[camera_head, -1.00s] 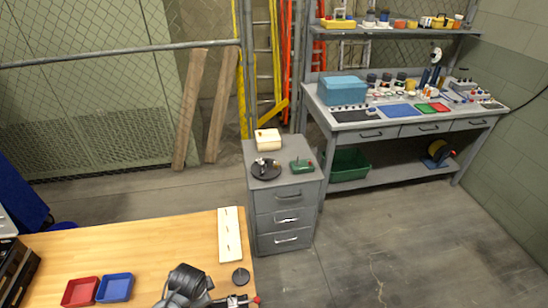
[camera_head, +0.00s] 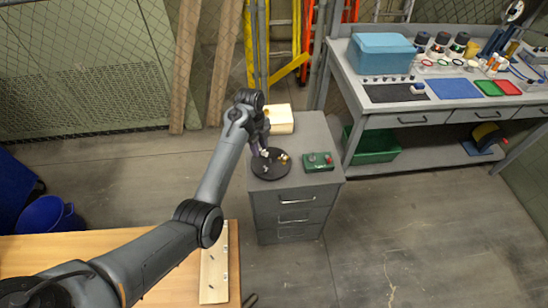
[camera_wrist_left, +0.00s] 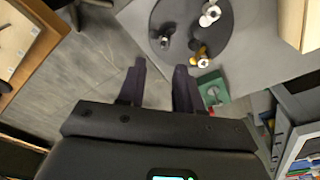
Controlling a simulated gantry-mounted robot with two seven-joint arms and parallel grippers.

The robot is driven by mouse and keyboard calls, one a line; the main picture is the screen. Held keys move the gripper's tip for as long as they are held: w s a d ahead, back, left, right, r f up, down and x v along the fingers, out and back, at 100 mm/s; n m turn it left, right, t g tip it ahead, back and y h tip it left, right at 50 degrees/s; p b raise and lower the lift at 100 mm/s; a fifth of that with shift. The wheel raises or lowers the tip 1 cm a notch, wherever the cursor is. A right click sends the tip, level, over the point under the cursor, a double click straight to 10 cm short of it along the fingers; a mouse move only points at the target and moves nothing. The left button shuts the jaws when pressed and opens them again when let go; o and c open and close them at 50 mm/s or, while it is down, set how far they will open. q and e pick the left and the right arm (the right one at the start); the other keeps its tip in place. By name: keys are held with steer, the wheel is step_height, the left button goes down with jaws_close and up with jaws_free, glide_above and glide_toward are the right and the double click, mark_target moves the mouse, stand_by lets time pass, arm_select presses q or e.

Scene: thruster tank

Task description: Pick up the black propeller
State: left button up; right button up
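The black propeller (camera_wrist_left: 162,38) stands on a round dark disc (camera_wrist_left: 178,8) in the left wrist view. A silver-white propeller (camera_wrist_left: 210,12) and a gold propeller (camera_wrist_left: 200,52) share the disc. In the head view the disc (camera_head: 268,174) is on the grey drawer cabinet (camera_head: 300,197), and the gold propeller (camera_head: 284,158) shows at its right; my arm and gripper crowd the disc's far side. My left gripper (camera_head: 264,148) is over that side. In the wrist view its fingers (camera_wrist_left: 160,88) are apart and empty, short of the black propeller. My right gripper is out of view.
A wooden table (camera_head: 60,250) with a white strip (camera_head: 215,270) is nearer. A workbench (camera_head: 440,105) stands at the right.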

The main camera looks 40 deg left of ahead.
arm_select(q)
glide_above(264, 166)
steer(key=f, duration=0.3)
steer(key=f+b, duration=0.1)
steer(key=f, duration=0.1)
steer(key=shift+s, duration=0.4)
steer(key=shift+w+f, duration=0.15)
steer(key=shift+f, duration=0.5)
steer(key=shift+w+d+f+b, duration=0.1)
steer(key=shift+f+b, duration=0.15)
steer(key=shift+f, duration=0.5)
steer(key=shift+s+d+f+b, duration=0.1)
steer(key=shift+f+b, duration=0.1)
steer(key=shift+f, duration=0.5)
steer(key=shift+w+d+f+b, duration=0.1)
steer(key=shift+f+b, duration=0.15)
steer(key=shift+f, duration=0.5)
jaws_close()
